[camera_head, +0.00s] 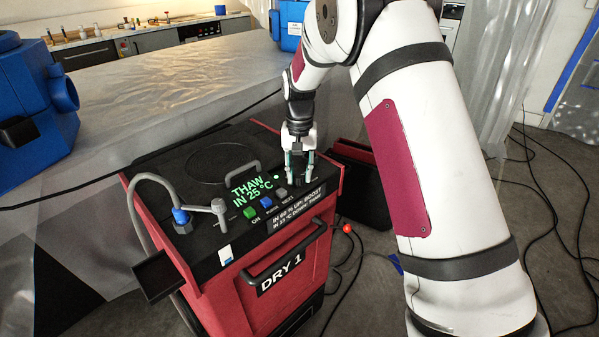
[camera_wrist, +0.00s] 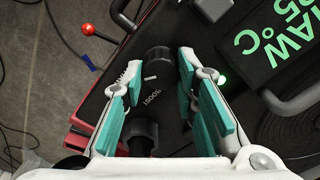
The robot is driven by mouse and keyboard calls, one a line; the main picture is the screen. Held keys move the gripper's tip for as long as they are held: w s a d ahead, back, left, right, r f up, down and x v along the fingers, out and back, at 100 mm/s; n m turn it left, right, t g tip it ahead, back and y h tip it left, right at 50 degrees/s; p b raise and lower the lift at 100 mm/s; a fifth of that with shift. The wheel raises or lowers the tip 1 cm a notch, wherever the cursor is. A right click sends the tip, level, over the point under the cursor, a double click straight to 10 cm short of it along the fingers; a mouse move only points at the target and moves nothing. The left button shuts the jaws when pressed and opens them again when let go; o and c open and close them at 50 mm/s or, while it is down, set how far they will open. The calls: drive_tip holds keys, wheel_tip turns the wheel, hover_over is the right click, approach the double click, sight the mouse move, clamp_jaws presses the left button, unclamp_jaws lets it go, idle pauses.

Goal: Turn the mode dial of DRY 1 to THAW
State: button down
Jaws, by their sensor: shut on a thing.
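DRY 1 is a red machine with a black top; its name plate (camera_head: 281,273) is on the front. Its green display (camera_head: 251,190) reads THAW IN 25 °C. A front label (camera_head: 297,209) has BOOST and THAW lines. My gripper (camera_head: 300,166) points down at the right end of the panel. A second black knob (camera_wrist: 143,132) shows nearer the palm. Lettering beside them is partly hidden.
A green button (camera_head: 250,212), a blue button (camera_head: 266,202) and a grey button (camera_head: 280,192) line the panel. A grey handle (camera_head: 243,172) and a hose with a blue fitting (camera_head: 181,217) rise from the top. A red-knobbed lever (camera_head: 347,229) and cables lie right.

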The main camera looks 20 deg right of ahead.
sight(300, 174)
idle(0.3)
drive_tip(key=c, duration=1.3)
unclamp_jaws()
drive_tip(key=shift+r, duration=0.1)
drive_tip(key=shift+r, duration=5.9)
